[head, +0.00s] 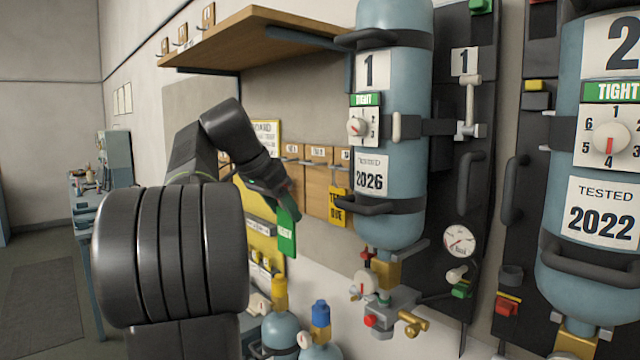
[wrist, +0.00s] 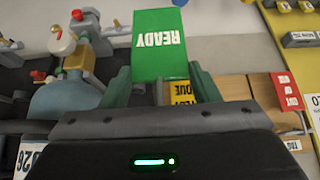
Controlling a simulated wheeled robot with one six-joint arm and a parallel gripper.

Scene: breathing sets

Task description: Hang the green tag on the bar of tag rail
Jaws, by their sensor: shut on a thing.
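The green tag (head: 287,232) hangs from my gripper (head: 280,192) in the head view. In the wrist view the green READY tag (wrist: 160,45) stands between the two fingers of my gripper (wrist: 160,72), its lettering upside down, and the fingers are shut on it. The tag rail (head: 316,201) is a wooden board on the wall with small labels and short bars near its top. It also shows behind my gripper in the wrist view (wrist: 236,86). The gripper is in front of the rail's left part and hides some of it. Whether the tag touches the rail cannot be told.
A yellow tag (head: 338,207) hangs at the rail's right end, close to a blue cylinder (head: 393,130) marked 2026. A red tag (wrist: 287,92) hangs further along. A wooden shelf (head: 250,38) juts out above the rail. Cylinders with yellow (head: 280,290) and blue (head: 320,313) tops stand below.

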